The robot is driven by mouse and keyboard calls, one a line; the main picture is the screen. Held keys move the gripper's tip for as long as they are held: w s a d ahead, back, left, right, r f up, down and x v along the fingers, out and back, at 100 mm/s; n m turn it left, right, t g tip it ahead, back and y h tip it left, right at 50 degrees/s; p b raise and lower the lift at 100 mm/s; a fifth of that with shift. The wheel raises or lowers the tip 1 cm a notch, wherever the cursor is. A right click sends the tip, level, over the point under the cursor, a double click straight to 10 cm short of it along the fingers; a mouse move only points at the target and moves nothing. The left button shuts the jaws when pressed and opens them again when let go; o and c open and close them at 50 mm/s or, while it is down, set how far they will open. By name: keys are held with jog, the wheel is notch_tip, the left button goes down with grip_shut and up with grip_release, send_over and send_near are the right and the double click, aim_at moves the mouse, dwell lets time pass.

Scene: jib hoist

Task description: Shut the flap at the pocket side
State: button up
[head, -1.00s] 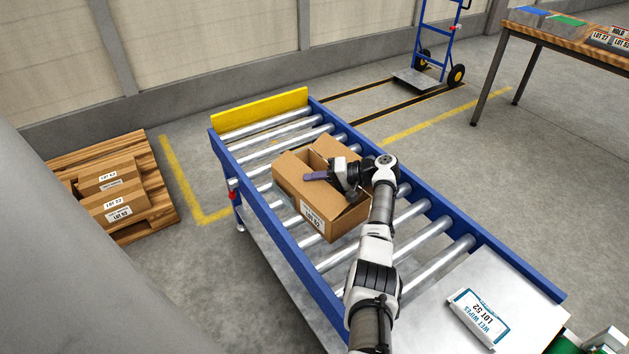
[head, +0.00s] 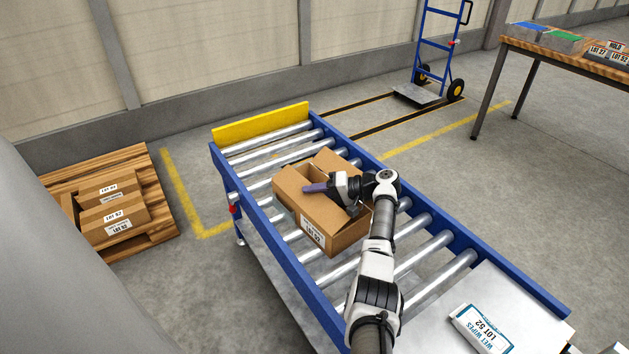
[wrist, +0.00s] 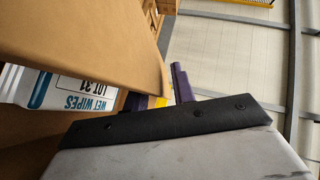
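An open brown carton (head: 300,212) with a lot label on its front stands on the roller conveyor. A flap (head: 335,163) stands raised at its far right edge. My gripper (head: 306,188) reaches over the carton from the right, its purple fingers pointing left across the top; the arm hides part of the right side. In the wrist view a large cardboard panel (wrist: 90,35) is close at upper left, and a wet wipes pack (wrist: 80,98) shows inside the carton. A purple finger (wrist: 181,82) shows past my gripper's dark edge. Its opening and any contact are unclear.
The blue-railed conveyor (head: 455,245) has a yellow end stop (head: 260,123). Another wet wipes pack (head: 482,329) lies on the metal plate at lower right. A pallet (head: 150,165) with cartons stands left; a hand truck (head: 440,50) and a table (head: 560,48) are behind.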

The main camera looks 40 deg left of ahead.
notch_tip(320, 180, up, 20)
dwell(0.4)
